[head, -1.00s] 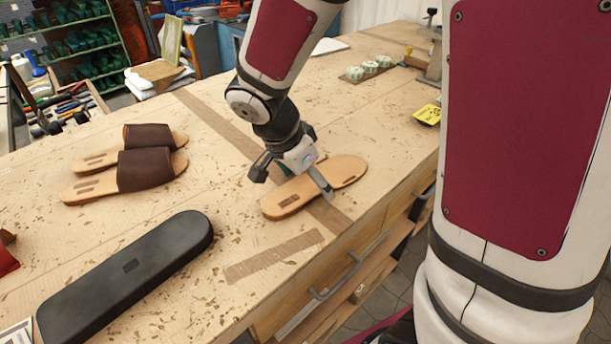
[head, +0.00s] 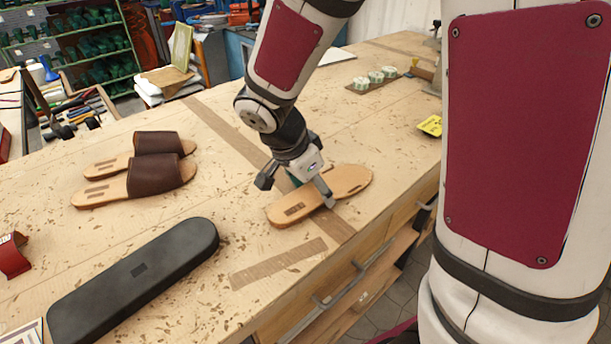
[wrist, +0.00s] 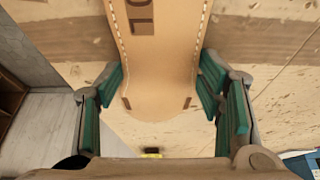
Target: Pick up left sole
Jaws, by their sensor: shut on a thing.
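The tan sole (head: 346,183) lies on the workbench near its front edge, a dark marking on its near end. No other loose sole shows. My gripper (head: 297,190) comes down over the middle of the sole and is shut on it, one finger on each long side. In the wrist view, the sole (wrist: 160,65), with stitched edges and a stamped mark, runs between the green finger pads of my gripper (wrist: 160,92). The head view shows no clear gap between sole and bench. My gripper hides part of the sole's middle.
The workbench (head: 235,215) carries a pair of brown-strapped sandals (head: 160,175) at left and a long black case (head: 135,280) in front. A yellow item (head: 430,125) and several pale green rolls (head: 375,79) lie at the back right. Bare bench surrounds the sole.

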